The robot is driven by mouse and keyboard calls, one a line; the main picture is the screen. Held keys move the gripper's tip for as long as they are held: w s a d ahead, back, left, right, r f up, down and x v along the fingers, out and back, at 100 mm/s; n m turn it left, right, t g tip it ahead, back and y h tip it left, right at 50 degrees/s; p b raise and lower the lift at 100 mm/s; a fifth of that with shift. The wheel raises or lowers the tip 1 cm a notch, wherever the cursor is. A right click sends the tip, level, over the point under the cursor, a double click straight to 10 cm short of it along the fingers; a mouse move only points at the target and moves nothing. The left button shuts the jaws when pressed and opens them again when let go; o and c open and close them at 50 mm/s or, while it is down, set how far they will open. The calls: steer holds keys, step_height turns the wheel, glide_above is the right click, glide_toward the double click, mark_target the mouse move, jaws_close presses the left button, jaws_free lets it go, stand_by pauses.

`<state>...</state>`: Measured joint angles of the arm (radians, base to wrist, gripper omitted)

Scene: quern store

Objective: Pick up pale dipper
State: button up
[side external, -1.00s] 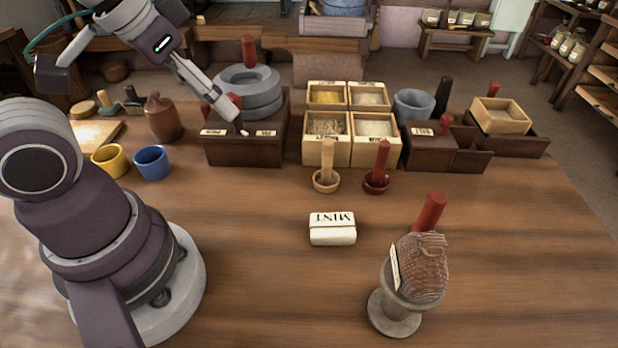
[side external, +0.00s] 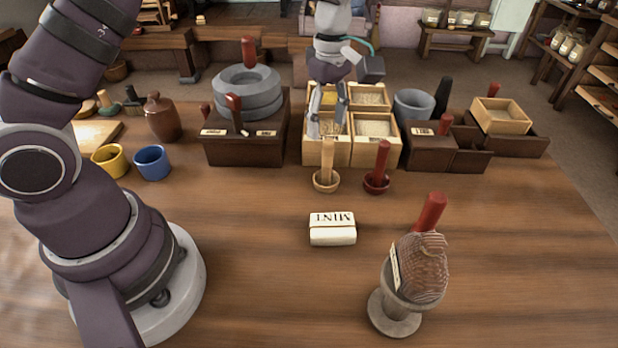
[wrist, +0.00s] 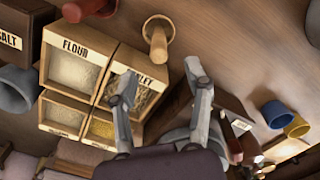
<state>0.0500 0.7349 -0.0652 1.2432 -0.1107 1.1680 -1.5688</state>
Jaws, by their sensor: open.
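The pale dipper (side external: 326,160) stands upright in front of the grain boxes, with its round cup on the table and its handle up. In the wrist view the pale dipper (wrist: 158,45) shows near the top, beyond the fingertips. My gripper (side external: 328,129) is open and empty, pointing down over the front left grain box, behind the dipper handle. In the wrist view my gripper (wrist: 163,72) has its fingers spread wide, and neither finger touches the dipper.
A red dipper (side external: 381,165) stands just right of the pale one. The labelled grain boxes (side external: 336,152) stand right behind. A stone quern (side external: 247,92) is at the left, and a white MINT packet (side external: 332,229) lies in front. The table front left of the packet is clear.

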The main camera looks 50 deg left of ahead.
mark_target(326, 184)
steer(key=f, duration=0.9)
steer(key=shift+d+f, duration=0.2)
steer(key=shift+f, duration=0.1)
jaws_close()
